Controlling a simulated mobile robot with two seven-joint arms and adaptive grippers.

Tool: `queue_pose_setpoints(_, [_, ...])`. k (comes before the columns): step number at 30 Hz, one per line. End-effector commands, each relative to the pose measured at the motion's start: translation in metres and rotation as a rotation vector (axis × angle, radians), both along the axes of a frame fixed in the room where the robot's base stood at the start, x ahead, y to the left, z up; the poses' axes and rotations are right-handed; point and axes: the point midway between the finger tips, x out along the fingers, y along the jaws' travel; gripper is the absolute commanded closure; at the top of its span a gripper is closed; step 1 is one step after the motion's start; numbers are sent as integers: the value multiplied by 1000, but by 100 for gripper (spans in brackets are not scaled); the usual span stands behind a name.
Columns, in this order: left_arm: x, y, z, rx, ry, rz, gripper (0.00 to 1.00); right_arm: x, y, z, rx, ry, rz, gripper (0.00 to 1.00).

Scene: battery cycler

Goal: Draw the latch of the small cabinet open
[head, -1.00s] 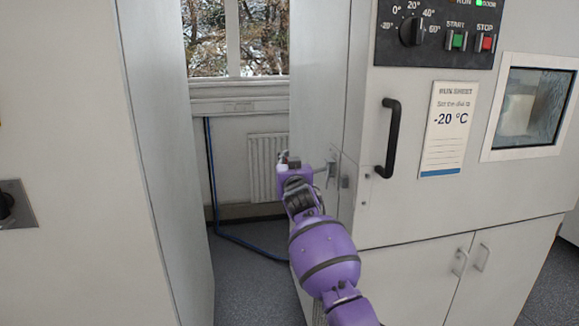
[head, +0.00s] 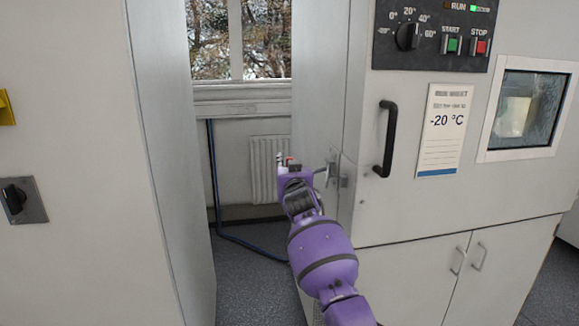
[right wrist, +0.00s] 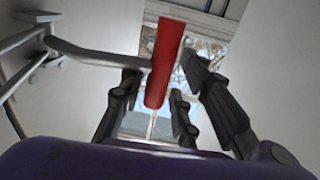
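The latch has a red grip (right wrist: 163,62) on a bent metal rod (right wrist: 95,55) that comes from a bracket (right wrist: 45,35) on the pale wall at the left of the right wrist view. In the head view the bracket (head: 332,172) sits on the cabinet side, left of the black door handle. My right gripper (right wrist: 165,95) has its dark fingers apart on either side of the red grip, with a gap showing on its right. In the head view my right gripper (head: 287,161) is beside the cabinet side, a little red showing at its tip. My left gripper is not in view.
The large cabinet (head: 400,215) with a black handle (head: 388,140), dial and buttons stands at the right. A tall pale panel (head: 172,150) stands at the left. Between them lie a window, a radiator (head: 268,165), a blue hose (head: 213,185) and grey floor.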

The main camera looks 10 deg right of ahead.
Motion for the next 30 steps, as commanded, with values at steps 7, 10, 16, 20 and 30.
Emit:
queue_pose_setpoints(7, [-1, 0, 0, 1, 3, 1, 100, 0, -2, 2, 0, -3, -2, 63])
queue_pose_setpoints(10, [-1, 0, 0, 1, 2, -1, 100, 0, -2, 3, 0, -5, -2, 63])
queue_pose_setpoints(16, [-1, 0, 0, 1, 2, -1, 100, -13, -2, 4, 0, -7, -3, 63])
queue_pose_setpoints(20, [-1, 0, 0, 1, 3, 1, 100, -33, -1, 3, 0, -6, -3, 63])
queue_pose_setpoints(30, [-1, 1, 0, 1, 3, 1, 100, -95, 2, 1, 1, -3, -2, 63])
